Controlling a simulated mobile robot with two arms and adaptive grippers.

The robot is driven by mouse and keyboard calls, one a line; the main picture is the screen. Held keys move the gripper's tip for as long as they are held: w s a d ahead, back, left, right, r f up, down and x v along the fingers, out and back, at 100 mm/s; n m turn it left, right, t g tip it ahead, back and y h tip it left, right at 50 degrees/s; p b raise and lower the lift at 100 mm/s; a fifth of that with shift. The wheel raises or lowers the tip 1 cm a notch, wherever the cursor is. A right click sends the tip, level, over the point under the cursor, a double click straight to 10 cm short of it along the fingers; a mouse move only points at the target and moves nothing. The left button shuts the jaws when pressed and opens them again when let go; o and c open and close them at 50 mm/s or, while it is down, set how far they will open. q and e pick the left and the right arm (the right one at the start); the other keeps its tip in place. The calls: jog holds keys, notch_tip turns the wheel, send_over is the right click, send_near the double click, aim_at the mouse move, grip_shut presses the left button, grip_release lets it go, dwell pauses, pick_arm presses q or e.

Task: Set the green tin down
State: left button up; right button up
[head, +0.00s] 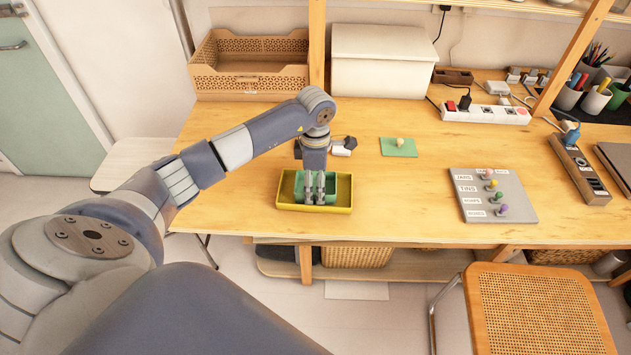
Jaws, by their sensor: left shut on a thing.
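The green tin (343,188) is a small box shape, seen from above within the outline of a shallow yellow tray (316,208) near the front edge of the table. My left gripper (314,198) reaches down over it and is shut on the green tin. The fingers hide part of the tin. I cannot tell whether its base touches the tray floor or hangs just above it. My right gripper is not in view.
A grey board (476,211) with labels and coloured pegs lies to the right. A green card (397,148) with a small pale knob lies behind. A wooden crate (248,82) and white box (382,82) stand at the back. A cane chair (537,320) stands in front. The table between tray and board is clear.

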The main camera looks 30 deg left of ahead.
aim_at(315, 192)
pick_arm(q)
jog(key=o, duration=1.1)
jog(key=shift+f, duration=0.1)
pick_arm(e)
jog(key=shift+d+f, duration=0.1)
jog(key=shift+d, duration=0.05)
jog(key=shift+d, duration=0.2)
pick_arm(q)
jog(key=shift+r+p, duration=0.3)
jog(key=shift+p, duration=0.05)
jog(key=shift+r+b, duration=0.3)
jog(key=shift+r, duration=0.05)
jog(key=shift+r+b, duration=0.95)
jog(key=shift+r, duration=4.6)
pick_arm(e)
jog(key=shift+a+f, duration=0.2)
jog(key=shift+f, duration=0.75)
